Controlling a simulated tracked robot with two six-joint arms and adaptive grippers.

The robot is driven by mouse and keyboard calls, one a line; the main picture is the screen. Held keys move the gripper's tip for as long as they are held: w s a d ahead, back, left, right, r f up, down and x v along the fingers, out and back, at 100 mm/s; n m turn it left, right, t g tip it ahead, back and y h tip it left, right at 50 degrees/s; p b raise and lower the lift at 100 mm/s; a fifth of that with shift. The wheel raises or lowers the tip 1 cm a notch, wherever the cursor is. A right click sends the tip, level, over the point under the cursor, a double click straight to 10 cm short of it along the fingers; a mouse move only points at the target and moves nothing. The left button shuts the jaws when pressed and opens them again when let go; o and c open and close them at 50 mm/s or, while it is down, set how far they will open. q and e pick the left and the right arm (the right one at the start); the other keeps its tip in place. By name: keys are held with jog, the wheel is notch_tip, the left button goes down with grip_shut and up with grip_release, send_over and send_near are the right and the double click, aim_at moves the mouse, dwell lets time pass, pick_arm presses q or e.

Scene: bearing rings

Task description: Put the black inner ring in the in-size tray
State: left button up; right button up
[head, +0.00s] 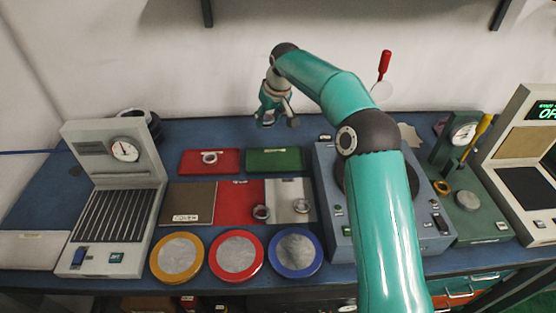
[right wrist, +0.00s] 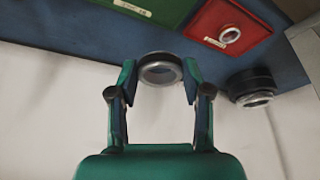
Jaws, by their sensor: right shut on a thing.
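My right gripper (head: 277,119) is raised over the back edge of the bench, near the wall. In the right wrist view my right gripper (right wrist: 160,77) is shut on a ring (right wrist: 159,69) with a dark upper side and a grey face, held between its fingertips. In the head view the held ring is too small and covered to make out. A green tray (head: 275,160) lies flat below the gripper, with no ring visible in it. A red tray (head: 190,166) beside it holds a silver ring (head: 209,157). The tray labels are unreadable. My left gripper is not in view.
A gauge stand (head: 115,150) is at left, with a dark ring stack (right wrist: 251,86) behind it. Three round coloured pads (head: 237,283) line the front. A blue-grey machine (head: 330,210) stands right of the trays.

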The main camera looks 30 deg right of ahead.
notch_tip(320, 180, up, 3)
jog(key=d, duration=0.3)
jog(key=n+b, duration=0.1)
jog(key=b, duration=0.2)
send_over(275, 159)
jog(key=s, duration=0.1)
notch_tip(275, 159, down, 15)
jog(key=shift+s+r, duration=0.15)
notch_tip(275, 159, down, 5)
jog(key=shift+r, duration=0.1)
jog(key=o, duration=1.3)
jog(key=shift+r, duration=0.1)
